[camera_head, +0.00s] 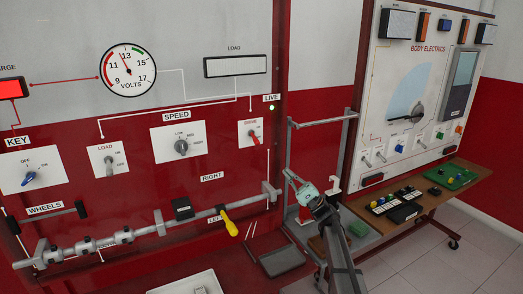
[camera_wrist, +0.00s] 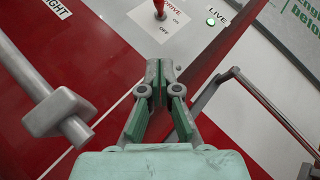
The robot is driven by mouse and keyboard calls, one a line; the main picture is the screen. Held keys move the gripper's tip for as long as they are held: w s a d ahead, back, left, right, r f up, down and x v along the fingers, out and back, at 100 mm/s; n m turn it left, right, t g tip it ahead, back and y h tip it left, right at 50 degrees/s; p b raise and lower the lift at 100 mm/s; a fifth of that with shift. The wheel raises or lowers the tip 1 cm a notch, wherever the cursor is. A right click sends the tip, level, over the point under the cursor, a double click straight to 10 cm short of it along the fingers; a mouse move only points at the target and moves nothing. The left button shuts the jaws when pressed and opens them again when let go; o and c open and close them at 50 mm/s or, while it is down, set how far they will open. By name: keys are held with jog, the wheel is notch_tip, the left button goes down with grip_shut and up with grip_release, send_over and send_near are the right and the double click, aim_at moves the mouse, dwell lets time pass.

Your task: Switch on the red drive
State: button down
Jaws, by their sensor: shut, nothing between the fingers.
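The red drive switch (camera_head: 254,138) is a small red lever on a white plate, at the right of the red panel. In the wrist view the red lever (camera_wrist: 159,10) is cut off by the top edge, above the plate with the DRIVE and ON labels. I cannot tell which way it is set. My gripper (camera_wrist: 159,80) is shut and empty, its fingertips below the plate in that view and apart from the lever. In the head view my gripper (camera_head: 293,177) is right of and below the switch, by the panel's right edge.
A small lamp (camera_wrist: 211,22) by the LIVE label looks lit. A grey rail with a bracket (camera_wrist: 58,112) is at left in the wrist view. A grey metal frame (camera_head: 322,122) stands right of the panel. The SPEED knob (camera_head: 181,146) is left of the switch.

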jog(key=p, duration=0.5)
send_near(255, 139)
notch_tip(255, 139, up, 2)
jog(key=w+a, duration=0.3)
jog(key=shift+s+a+r, duration=0.3)
jog(key=shift+s+r, duration=0.15)
jog(key=shift+r, duration=0.05)
jog(key=shift+s+a+r+h, duration=0.1)
jog(key=shift+s+h, duration=0.05)
jog(key=shift+h, duration=0.15)
